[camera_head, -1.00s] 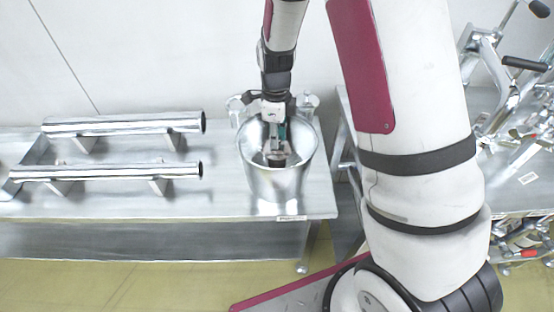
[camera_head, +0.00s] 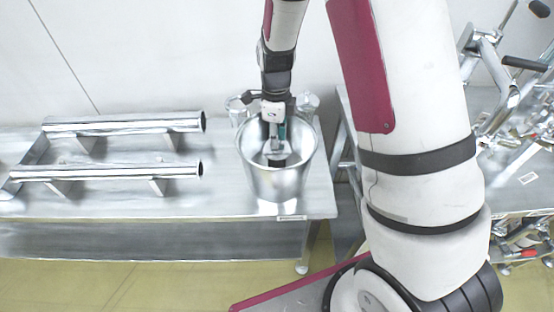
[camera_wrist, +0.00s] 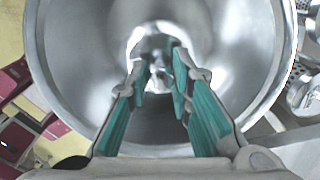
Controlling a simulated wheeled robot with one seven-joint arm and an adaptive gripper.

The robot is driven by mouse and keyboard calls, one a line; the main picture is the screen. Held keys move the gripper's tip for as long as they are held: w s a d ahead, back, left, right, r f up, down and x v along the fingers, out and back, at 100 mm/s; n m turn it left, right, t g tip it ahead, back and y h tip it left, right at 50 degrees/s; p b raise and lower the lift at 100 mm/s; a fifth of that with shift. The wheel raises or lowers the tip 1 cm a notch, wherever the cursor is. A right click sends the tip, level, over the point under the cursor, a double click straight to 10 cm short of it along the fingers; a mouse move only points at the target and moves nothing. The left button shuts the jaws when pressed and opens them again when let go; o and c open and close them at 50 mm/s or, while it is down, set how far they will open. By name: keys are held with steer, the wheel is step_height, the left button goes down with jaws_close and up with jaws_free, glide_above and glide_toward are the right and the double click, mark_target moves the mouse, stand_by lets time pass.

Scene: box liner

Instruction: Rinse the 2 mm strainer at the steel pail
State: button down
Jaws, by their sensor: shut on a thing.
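The steel pail (camera_head: 277,185) stands near the right end of the steel table, open at the top. My gripper (camera_head: 276,140) reaches down into its mouth from above. In the wrist view, the teal fingers of my gripper (camera_wrist: 160,80) are closed on a small shiny metal piece (camera_wrist: 152,48), inside the pail's rim. This piece appears to be the strainer, but its mesh size cannot be read. In the head view the held piece (camera_head: 277,153) is small and partly hidden. The pail's wall (camera_wrist: 70,60) surrounds the fingers in the wrist view.
Shiny round metal pieces (camera_head: 308,103) stand behind the pail; perforated ware (camera_wrist: 308,55) shows at the wrist view's right. Two steel tubes (camera_head: 125,124) lie on a rack at the left. A second table with metal frames (camera_head: 500,90) is at the right.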

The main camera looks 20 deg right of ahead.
stand_by(0.4)
step_height(320, 180, up, 22)
steer(key=p, duration=0.8)
steer(key=shift+p, duration=0.35)
stand_by(1.5)
stand_by(2.0)
step_height(320, 180, up, 4)
steer(key=shift+r+p, duration=0.1)
steer(key=shift+p, duration=0.35)
stand_by(0.7)
